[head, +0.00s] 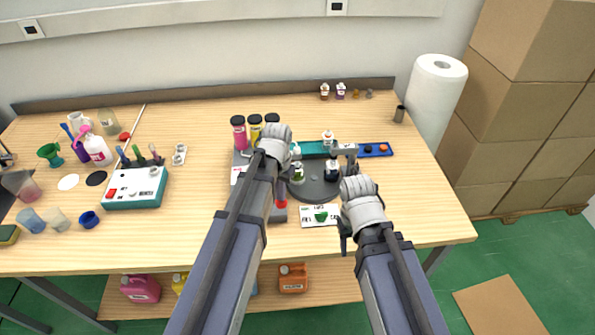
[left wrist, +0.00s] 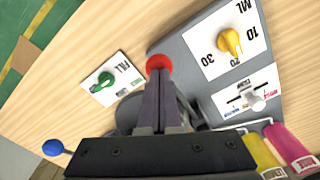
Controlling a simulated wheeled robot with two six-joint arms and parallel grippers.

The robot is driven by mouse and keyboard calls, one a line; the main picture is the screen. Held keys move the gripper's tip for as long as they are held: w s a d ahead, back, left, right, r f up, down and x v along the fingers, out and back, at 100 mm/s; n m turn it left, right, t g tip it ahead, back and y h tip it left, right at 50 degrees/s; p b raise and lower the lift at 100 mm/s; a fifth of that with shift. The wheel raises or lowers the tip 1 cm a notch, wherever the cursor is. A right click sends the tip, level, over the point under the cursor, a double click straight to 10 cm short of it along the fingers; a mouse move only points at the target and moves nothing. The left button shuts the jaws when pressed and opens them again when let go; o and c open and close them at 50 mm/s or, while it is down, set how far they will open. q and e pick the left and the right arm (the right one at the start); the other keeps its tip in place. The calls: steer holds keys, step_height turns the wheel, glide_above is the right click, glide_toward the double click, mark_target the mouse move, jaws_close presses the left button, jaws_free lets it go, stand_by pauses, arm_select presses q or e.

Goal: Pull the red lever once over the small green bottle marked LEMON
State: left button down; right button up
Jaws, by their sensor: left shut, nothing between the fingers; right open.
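The red lever's round knob (head: 281,203) shows at the front of the grey dispenser, below my left gripper in the head view. In the left wrist view the red knob (left wrist: 159,62) is right at the tips of my left gripper (left wrist: 160,78), whose fingers are shut with nothing between them. I cannot tell whether they touch it. A small bottle with green in it (head: 297,173), its label too small to read, stands on the dark round plate (head: 312,192). My right gripper (head: 345,240) is open and empty, right of the FILL card.
The FILL card with a green knob (head: 321,216) lies in front of the plate. A dark bottle (head: 332,171) stands on the plate's right. A yellow dial (left wrist: 229,41) and a blue knob (left wrist: 52,147) show in the left wrist view. The table's right front is clear.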

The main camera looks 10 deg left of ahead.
arm_select(q)
step_height(320, 180, up, 8)
steer(key=p, duration=0.7)
steer(key=shift+f, duration=0.15)
stand_by(0.8)
steer(key=s+d+f+m+y+b, duration=0.1)
steer(key=s+d+f+b, duration=0.3)
steer(key=s+d, duration=0.6)
steer(key=s, duration=0.4)
steer(key=shift+s+d, duration=0.15)
steer(key=shift+d, duration=0.1)
